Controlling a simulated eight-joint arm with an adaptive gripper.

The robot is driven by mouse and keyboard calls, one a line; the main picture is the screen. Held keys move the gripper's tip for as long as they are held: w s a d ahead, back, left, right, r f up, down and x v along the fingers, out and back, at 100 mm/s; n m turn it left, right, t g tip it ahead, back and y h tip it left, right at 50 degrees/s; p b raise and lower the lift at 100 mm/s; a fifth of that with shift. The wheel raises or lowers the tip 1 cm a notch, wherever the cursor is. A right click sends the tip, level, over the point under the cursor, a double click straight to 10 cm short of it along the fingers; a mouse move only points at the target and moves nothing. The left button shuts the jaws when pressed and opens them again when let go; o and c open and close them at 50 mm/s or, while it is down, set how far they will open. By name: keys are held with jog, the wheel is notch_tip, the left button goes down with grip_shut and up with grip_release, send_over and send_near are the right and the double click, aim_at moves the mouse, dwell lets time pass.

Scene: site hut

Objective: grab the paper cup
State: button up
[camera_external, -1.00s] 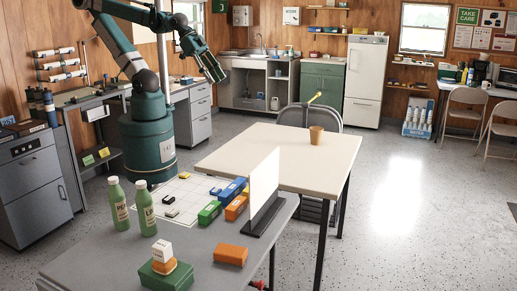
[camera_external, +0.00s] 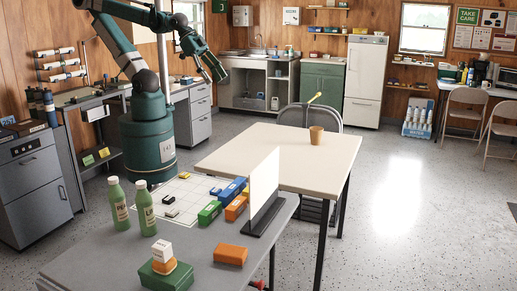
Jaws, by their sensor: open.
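The paper cup (camera_external: 316,136) is small and brown. It stands upright on the cream table, toward its back right part. My gripper (camera_external: 216,73) is open and empty, with its dark fingers pointing down and to the right. It is high up, to the left of the cup and well apart from it.
The cream table (camera_external: 265,150) is bare around the cup. A white upright panel (camera_external: 264,181) stands on the grey table (camera_external: 110,248) in front. Green bottles (camera_external: 118,204), colored blocks (camera_external: 231,254) and a white grid sheet (camera_external: 185,190) are there too. Folding chairs (camera_external: 325,114) stand behind the cream table.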

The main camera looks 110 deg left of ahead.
jog(key=shift+w, duration=0.1)
jog(key=w+a+r+m+g, duration=0.1)
jog(key=w+a+m, duration=0.1)
jog(key=w+a, duration=0.35)
jog(key=w+a+r+m+g, duration=0.1)
jog(key=w+a+m, duration=0.15)
jog(key=w, duration=0.65)
jog(key=m+g, duration=0.5)
jog(key=m, duration=0.7)
send_over(316, 136)
jog(key=a, duration=0.4)
notch_tip(316, 136, down, 35)
jog(key=shift+s+d, duration=0.25)
jog(key=shift+s, duration=0.1)
jog(key=shift+f, duration=0.15)
jog(key=shift+f, duration=1.15)
